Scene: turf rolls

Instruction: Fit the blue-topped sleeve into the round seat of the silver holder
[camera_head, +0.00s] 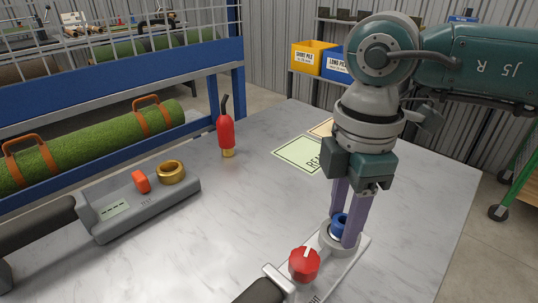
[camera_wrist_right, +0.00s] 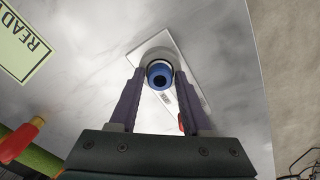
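The blue-topped sleeve (camera_head: 339,220) is upright between the fingertips of my right gripper (camera_head: 342,228), at the round seat of the silver holder (camera_head: 337,268). In the right wrist view the blue top (camera_wrist_right: 159,76) shows as a ring with a dark bore. The fingers of my right gripper (camera_wrist_right: 160,82) flank it closely on both sides and appear shut on it. A pale round rim of the holder (camera_wrist_right: 158,54) shows just beyond the sleeve. How deep the sleeve sits is hidden. My left gripper is not in view.
The holder carries a red knob (camera_head: 304,264) and a dark handle (camera_head: 262,292). A grey tool (camera_head: 120,215) with a brass ring (camera_head: 171,172) lies left.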

